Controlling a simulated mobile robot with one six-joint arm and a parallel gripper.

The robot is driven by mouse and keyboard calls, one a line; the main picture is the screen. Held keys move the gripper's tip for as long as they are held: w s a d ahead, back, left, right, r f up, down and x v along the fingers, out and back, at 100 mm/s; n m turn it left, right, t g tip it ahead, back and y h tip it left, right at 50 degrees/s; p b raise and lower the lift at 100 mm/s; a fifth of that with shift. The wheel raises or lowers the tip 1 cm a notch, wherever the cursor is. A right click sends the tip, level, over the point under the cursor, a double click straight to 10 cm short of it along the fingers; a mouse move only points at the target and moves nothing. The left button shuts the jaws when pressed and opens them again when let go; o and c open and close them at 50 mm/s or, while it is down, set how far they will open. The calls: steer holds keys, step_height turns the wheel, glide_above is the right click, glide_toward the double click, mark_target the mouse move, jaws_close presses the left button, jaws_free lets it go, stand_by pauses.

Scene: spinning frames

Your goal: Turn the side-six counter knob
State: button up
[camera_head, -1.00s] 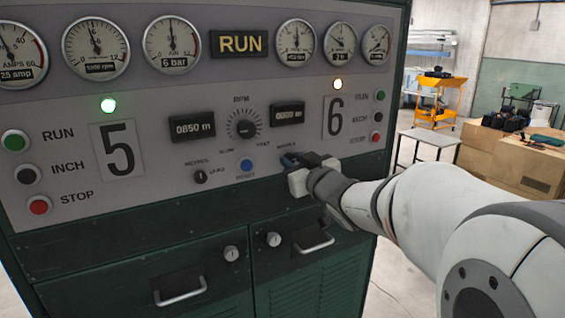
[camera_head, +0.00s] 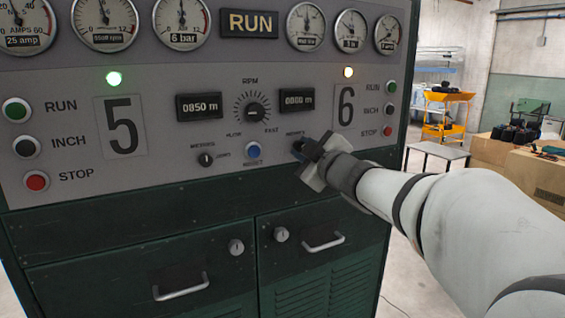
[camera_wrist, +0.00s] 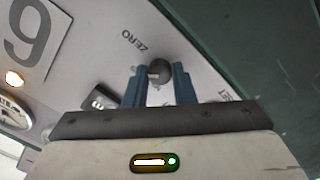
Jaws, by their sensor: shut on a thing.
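My gripper (camera_head: 303,150) is at the panel below the side-six counter (camera_head: 296,101), which reads what looks like 0800 m. In the wrist view, the blue fingers (camera_wrist: 159,82) stand on either side of a small dark round knob (camera_wrist: 158,69), shut on it. A light pointer mark shows on the knob's face. The word ZERO is printed beside it, and another label is partly cut off by my gripper. In the head view my gripper hides the knob. The big 6 (camera_head: 346,106) is above and to the right.
A matching small knob (camera_head: 205,160) is on side five, under a counter (camera_head: 199,106) reading 0850 m. A blue button (camera_head: 253,151) and the RPM dial (camera_head: 252,112) lie close to the left of my gripper. Drawer handles (camera_head: 323,243) stick out below.

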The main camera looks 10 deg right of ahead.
steer(key=n+b, duration=0.2)
steer(key=n, duration=0.1)
steer(key=n+b, duration=0.2)
steer(key=shift+f+n, duration=0.2)
steer(key=shift+n, duration=0.2)
steer(key=shift+r+n+y+b, duration=0.1)
steer(key=shift+n+y+b, duration=0.2)
steer(key=shift+n+b, duration=1.5)
jaws_close()
steer(key=shift+n+p, duration=0.5)
steer(key=shift+n, duration=0.2)
steer(key=o, duration=1)
jaws_free()
steer(key=shift+r, duration=0.1)
steer(key=v, duration=0.7)
steer(key=shift+s+d, duration=0.2)
steer(key=shift+s, duration=0.15)
